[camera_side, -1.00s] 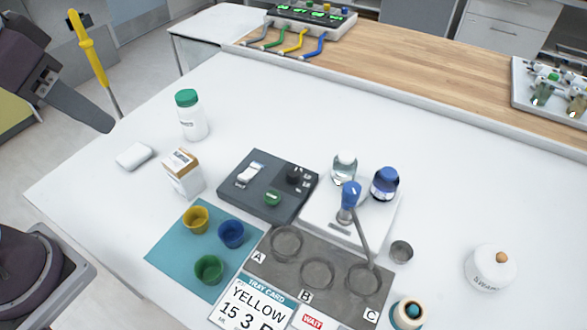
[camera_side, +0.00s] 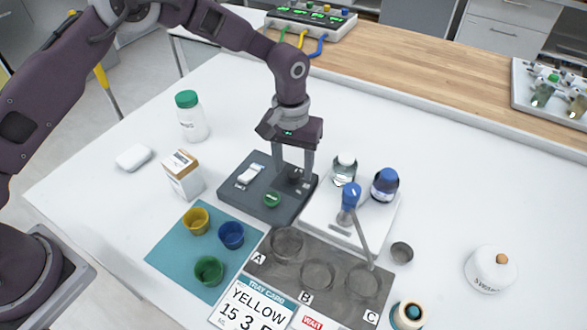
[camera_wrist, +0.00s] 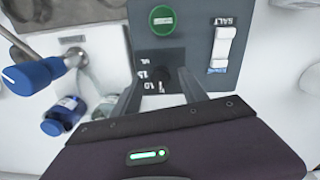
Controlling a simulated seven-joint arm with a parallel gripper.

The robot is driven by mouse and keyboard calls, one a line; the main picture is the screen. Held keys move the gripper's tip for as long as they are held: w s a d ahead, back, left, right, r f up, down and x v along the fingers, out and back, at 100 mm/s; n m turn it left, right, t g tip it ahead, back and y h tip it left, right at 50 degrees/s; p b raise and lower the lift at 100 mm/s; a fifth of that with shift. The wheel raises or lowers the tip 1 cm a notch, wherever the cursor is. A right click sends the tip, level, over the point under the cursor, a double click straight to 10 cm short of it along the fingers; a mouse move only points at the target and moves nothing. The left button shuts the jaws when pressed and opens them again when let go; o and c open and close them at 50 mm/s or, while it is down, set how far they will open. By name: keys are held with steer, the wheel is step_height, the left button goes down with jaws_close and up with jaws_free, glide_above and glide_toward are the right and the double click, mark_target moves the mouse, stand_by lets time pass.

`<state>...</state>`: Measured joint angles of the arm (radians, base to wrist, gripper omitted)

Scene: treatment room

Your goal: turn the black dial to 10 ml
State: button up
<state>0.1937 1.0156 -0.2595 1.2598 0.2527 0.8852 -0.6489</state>
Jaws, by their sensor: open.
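The black dial (camera_wrist: 167,80) sits on the dark grey panel (camera_side: 240,198) beside the printed marks, where 15 and 10 can be read in the wrist view. My gripper (camera_side: 293,174) points straight down over the panel's right part. In the wrist view my open gripper (camera_wrist: 160,79) has one finger on each side of the dial. I cannot tell whether either finger touches it. In the side view the fingers mostly hide the dial. Its pointer is too dark to read. A green button (camera_side: 272,199) and a white rocker switch (camera_side: 248,174) share the panel.
A white tray (camera_side: 322,224) with a clear bottle (camera_side: 344,168) and a blue-capped bottle (camera_side: 385,184) stands close right. A blue-topped handle (camera_side: 351,196) leans there. A small carton (camera_side: 183,175) is left of the panel. Coloured cups stand in front. The table behind is mostly clear.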

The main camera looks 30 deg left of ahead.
steer(key=shift+f, duration=0.8)
jaws_close()
steer(key=shift+m, duration=0.3)
steer(key=m, duration=0.3)
steer(key=shift+m, duration=2.5)
jaws_free()
